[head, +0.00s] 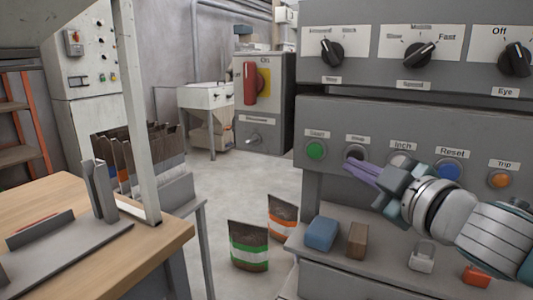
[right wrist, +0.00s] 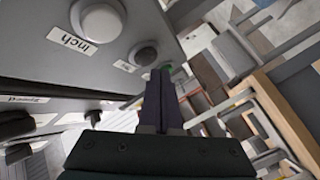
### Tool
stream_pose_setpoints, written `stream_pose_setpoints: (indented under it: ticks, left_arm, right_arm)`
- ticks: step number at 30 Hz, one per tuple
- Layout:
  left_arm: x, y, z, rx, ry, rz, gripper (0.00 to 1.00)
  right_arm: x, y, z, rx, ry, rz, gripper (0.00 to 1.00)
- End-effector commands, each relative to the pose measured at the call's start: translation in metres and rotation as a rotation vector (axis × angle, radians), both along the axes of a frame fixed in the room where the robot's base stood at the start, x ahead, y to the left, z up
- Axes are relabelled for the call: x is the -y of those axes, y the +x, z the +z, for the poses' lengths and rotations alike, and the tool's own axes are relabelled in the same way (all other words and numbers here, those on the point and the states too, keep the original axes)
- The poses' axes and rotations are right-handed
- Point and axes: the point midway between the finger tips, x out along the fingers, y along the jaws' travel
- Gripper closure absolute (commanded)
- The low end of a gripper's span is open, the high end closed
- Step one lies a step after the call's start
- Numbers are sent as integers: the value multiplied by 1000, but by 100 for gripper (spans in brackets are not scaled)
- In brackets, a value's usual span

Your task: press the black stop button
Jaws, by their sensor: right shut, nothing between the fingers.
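My left gripper is not in view.
The panel row also holds a blue Reset button (head: 448,168) and an orange Trip button (head: 499,180). Knobs (head: 413,54) sit above. A blue block (head: 322,234) and a brown block (head: 357,240) lie on the ledge below. A wooden table (head: 60,192) stands at left.

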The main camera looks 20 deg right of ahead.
Motion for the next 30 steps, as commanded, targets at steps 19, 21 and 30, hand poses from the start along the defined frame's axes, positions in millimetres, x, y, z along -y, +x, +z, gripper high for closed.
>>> stream_pose_setpoints:
  ticks: [19, 21, 30]
  left_arm:
    - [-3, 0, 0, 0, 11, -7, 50]
    - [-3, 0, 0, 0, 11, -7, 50]
    - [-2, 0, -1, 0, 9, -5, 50]
  right_arm:
    - [2, 2, 0, -1, -1, -1, 100]
    - [4, 3, 0, -1, -2, -1, 100]
    - [7, 6, 0, 0, 0, 0, 100]
